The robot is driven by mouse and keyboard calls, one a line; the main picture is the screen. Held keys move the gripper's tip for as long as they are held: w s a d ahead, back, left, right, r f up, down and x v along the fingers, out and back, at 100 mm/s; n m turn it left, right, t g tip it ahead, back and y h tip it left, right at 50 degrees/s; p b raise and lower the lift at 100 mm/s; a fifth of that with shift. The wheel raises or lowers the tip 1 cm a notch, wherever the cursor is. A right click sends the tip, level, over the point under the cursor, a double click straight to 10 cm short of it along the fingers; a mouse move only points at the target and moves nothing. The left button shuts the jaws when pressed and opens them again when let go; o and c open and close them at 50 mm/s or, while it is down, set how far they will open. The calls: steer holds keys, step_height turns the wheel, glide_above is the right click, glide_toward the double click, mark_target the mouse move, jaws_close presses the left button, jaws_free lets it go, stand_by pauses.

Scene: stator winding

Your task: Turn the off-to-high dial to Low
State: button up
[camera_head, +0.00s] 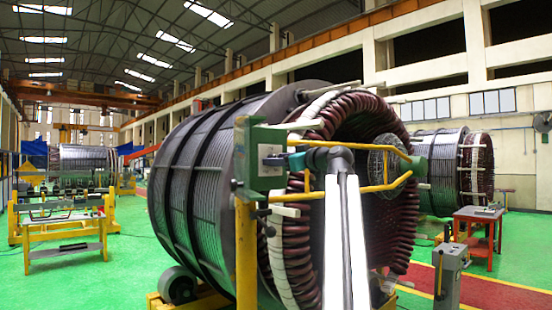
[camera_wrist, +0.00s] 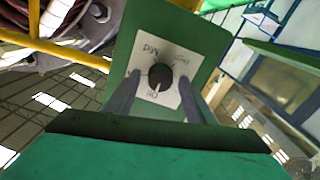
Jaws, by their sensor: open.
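The dial (camera_wrist: 160,76) is a dark round knob on a white label plate (camera_wrist: 172,54) fixed to a green panel (camera_wrist: 199,38). In the wrist view a pale pointer mark on the knob points down toward lettering that looks like "Off". Other words stand at the upper left and upper right, tilted and hard to read. My gripper (camera_wrist: 159,79) is open, its two grey fingers on either side of the knob; I cannot tell whether they touch it. In the head view my gripper reaches left to the green control box (camera_head: 261,150); the dial face is hidden there.
A yellow post (camera_head: 246,255) carries the box, and yellow rails (camera_head: 345,141) run to its right. The large stator (camera_head: 205,150) with its brown coils stands close behind my arm. A red table (camera_head: 479,222) stands at right.

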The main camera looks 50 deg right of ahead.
steer(key=c, duration=1.1)
steer(key=shift+o, duration=0.2)
steer(key=shift+f, duration=0.1)
